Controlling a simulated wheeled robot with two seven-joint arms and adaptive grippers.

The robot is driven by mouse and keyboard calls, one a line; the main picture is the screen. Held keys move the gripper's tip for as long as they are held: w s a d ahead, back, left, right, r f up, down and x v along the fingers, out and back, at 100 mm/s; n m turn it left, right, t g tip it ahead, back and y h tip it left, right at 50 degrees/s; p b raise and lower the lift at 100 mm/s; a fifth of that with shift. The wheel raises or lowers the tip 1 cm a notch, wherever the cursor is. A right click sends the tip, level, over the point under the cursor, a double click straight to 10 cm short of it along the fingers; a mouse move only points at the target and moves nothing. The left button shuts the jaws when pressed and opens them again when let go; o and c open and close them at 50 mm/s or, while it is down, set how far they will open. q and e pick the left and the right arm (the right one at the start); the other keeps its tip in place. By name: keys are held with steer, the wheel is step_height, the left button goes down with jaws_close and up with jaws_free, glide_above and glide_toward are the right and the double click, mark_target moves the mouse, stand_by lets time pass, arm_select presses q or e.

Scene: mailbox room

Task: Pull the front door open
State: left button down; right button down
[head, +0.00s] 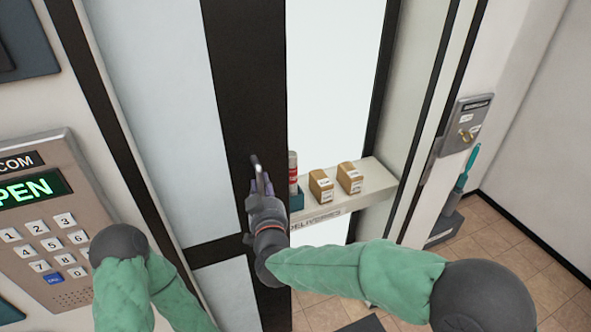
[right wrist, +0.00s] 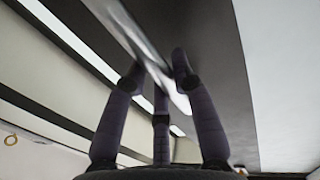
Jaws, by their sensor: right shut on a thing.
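The front door has a dark frame (head: 245,90) and a pale glass panel (head: 160,80) on its left. A slim metal handle (head: 256,165) stands on the dark upright. My right gripper (head: 262,187) is at this handle, its fingers shut on it. In the right wrist view, the fingers (right wrist: 160,85) close around the shiny handle bar (right wrist: 140,40), which runs along the dark upright. I cannot tell how far the door stands open. My left arm shows at the lower left, but its gripper is out of view.
An intercom panel (head: 45,215) reading "OPEN" is on the left wall. Right of the dark upright, a deliveries shelf (head: 375,178) carries two small boxes (head: 335,182) and a red-and-white cylinder (head: 293,168). A metal lock plate (head: 468,125) is on the right. Tiled floor (head: 515,240) lies beyond.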

steer(key=s+a, duration=0.1)
steer(key=a, duration=0.2)
steer(key=s+a+p, duration=0.1)
steer(key=a, duration=0.3)
steer(key=s+a+p, duration=0.1)
steer(key=s+a, duration=0.1)
steer(key=a, duration=0.2)
steer(key=shift+a, duration=0.1)
steer(key=shift+s+a, duration=0.1)
steer(key=shift+a, duration=0.2)
steer(key=c, duration=1)
jaws_free()
steer(key=shift+a, duration=0.1)
steer(key=shift+r, duration=0.1)
glide_toward(205, 155)
steer(key=w, duration=0.3)
steer(key=w+a, duration=0.1)
steer(key=w, duration=0.1)
steer(key=shift+d, duration=0.1)
